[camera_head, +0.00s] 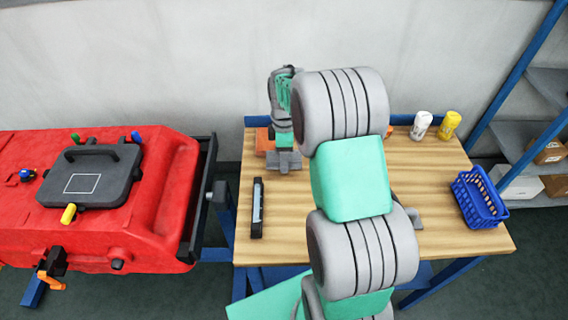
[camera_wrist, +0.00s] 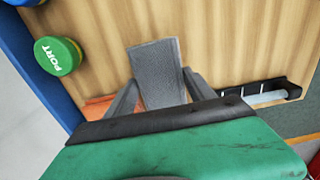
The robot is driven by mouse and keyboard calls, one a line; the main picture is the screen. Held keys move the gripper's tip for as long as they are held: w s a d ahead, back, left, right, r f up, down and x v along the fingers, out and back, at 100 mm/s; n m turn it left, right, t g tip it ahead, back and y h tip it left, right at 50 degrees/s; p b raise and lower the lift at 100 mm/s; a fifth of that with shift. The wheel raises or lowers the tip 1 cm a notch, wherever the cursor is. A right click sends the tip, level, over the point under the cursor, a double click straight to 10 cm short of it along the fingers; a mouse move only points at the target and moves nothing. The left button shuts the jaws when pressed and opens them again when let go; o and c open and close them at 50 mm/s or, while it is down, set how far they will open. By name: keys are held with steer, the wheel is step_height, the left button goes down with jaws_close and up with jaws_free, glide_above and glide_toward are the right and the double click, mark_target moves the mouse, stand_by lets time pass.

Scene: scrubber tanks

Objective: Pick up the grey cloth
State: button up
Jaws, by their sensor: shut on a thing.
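The grey cloth (camera_wrist: 157,70) is a flat, folded strip between the two fingers of my gripper (camera_wrist: 163,95) in the wrist view. My gripper is shut on it, and the cloth's far end sticks out past the fingertips. In the head view the grey cloth (camera_head: 285,162) shows at the end of my gripper (camera_head: 283,152), over the left back part of the wooden table (camera_head: 300,230). I cannot tell whether the cloth is clear of the table top. My arm hides the middle of the table.
An orange thing (camera_head: 263,142) lies close beside the gripper. A black holder with a grey bar (camera_head: 257,208) lies nearer the front. A blue basket (camera_head: 479,198), a white bottle (camera_head: 421,125) and a yellow bottle (camera_head: 449,125) stand at right. A red machine (camera_head: 165,205) stands left.

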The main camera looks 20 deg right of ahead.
steer(key=s+a+r+b, duration=0.2)
steer(key=s+r+b, duration=0.1)
steer(key=s+r, duration=0.7)
steer(key=s, duration=0.4)
steer(key=o, duration=0.8)
steer(key=c, duration=0.7)
